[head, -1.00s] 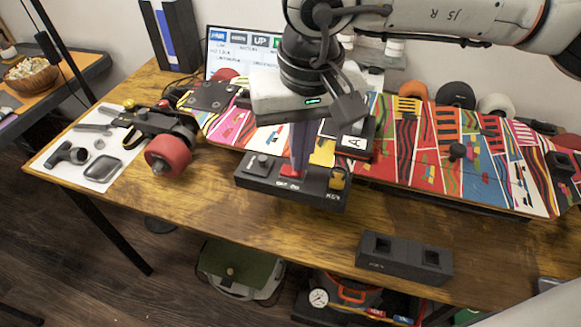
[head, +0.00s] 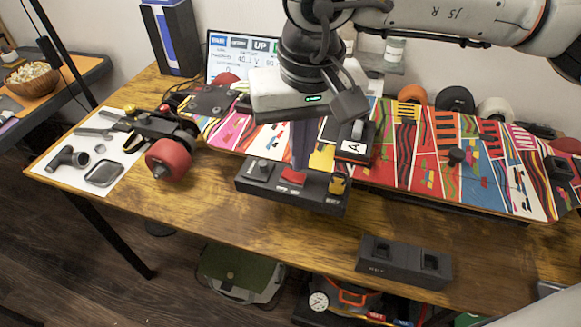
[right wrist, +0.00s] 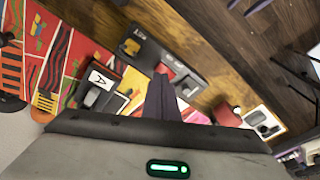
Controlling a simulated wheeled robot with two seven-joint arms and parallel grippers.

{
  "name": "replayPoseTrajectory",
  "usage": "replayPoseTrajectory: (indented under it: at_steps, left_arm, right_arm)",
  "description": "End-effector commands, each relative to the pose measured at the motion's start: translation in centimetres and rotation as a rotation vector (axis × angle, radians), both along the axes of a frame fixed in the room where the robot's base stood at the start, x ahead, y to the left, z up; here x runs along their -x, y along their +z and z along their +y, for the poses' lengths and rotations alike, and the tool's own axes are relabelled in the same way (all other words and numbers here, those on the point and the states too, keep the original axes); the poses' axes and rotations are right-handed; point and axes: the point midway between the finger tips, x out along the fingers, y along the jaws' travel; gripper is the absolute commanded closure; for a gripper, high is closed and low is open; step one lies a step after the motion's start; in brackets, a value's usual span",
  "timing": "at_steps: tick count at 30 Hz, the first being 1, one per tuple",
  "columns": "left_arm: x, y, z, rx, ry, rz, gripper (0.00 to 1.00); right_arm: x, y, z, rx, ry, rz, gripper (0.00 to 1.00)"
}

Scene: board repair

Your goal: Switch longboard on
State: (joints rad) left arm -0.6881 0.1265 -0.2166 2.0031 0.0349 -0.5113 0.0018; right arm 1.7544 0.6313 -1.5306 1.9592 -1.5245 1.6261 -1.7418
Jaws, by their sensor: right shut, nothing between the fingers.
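The longboard (head: 430,150) with a colourful patterned deck lies along the table. A black control box (head: 320,198) stands in front of it, with a red rocker switch (head: 293,177) in the middle, a dark knob at its left end and a yellow key piece (head: 337,186) at its right end. My right gripper (head: 299,164) is shut and empty, pointing down just above and behind the red switch; I cannot tell whether it touches. In the right wrist view its fingers (right wrist: 162,88) partly cover the switch. My left gripper is not in view.
A black block marked A (head: 354,150) sits beside the gripper on the deck. A two-socket black box (head: 403,262) stands at the table's front. A red-wheeled truck (head: 168,160) and a white tool mat (head: 60,180) are at left. A screen (head: 222,52) stands behind.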

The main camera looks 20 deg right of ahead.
Motion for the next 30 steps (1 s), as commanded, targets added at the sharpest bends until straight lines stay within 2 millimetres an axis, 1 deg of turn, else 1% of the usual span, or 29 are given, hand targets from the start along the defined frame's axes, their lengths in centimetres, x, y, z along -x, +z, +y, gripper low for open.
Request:
replayPoseTrajectory:
  at_steps: [1, 3, 16, 19, 30]
  left_arm:
    - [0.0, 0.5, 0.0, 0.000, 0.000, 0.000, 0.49]
    - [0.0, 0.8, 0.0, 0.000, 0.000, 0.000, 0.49]
    - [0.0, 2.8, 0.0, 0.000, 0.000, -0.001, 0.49]
    - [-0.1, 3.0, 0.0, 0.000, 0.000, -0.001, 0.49]
    - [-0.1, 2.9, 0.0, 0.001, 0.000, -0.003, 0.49]
  right_arm:
    - [0.0, 0.7, 0.0, -0.001, 0.000, 0.000, 1.00]
    - [0.0, 1.3, 0.0, 0.000, 0.000, -0.001, 1.00]
    - [0.0, 4.7, 0.0, 0.000, 0.001, -0.001, 1.00]
    - [0.0, 5.0, 0.0, 0.000, 0.001, 0.000, 1.00]
    - [0.0, 5.0, 0.0, 0.000, 0.001, 0.000, 1.00]
